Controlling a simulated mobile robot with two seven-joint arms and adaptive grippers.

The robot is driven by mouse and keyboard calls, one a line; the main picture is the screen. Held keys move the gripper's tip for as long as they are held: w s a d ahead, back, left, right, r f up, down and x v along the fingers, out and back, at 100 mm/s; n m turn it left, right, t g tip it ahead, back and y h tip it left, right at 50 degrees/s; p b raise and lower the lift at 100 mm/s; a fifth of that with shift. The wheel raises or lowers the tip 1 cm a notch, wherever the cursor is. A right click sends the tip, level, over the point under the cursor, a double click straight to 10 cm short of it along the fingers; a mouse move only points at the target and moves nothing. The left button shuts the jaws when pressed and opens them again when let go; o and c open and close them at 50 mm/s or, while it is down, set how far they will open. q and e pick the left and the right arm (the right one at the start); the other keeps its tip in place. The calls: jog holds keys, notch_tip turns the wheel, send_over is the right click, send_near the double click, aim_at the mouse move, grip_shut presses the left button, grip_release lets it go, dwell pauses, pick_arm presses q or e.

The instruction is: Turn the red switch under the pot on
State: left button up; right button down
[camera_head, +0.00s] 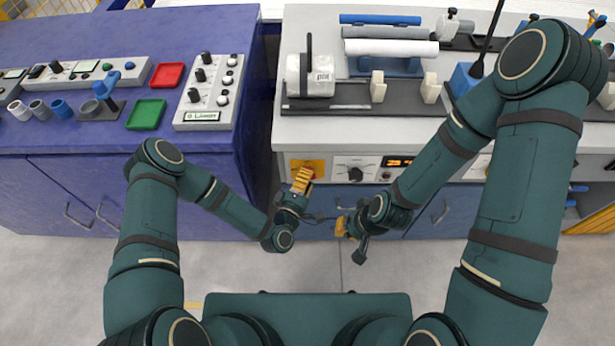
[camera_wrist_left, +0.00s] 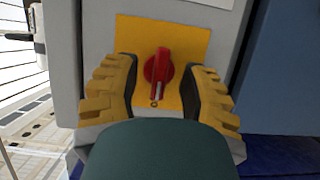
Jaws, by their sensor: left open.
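The red switch (camera_wrist_left: 158,68) sits on a yellow plate (camera_wrist_left: 187,38) in the left wrist view. Its grip runs nearly upright in that view, with a pale line toward its lower end. My left gripper (camera_wrist_left: 160,95) is open, with one yellow ridged finger on each side of the switch and a gap to it on both sides. In the head view my left gripper (camera_head: 301,182) is at the yellow plate (camera_head: 318,166) on the cabinet front, largely covering the switch. The white pot (camera_head: 310,76) stands on the bench above. My right gripper (camera_head: 344,228) hangs before the cabinet, its opening unclear.
A black knob (camera_head: 355,174) and an orange display (camera_head: 399,162) are right of the plate on the same panel. A purple bench (camera_head: 60,140) with trays and a switch box (camera_head: 211,92) stands at left. My grippers are close together.

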pick_arm(q)
jog(key=shift+w+d, duration=0.2)
jog(key=shift+w, duration=0.4)
grip_shut()
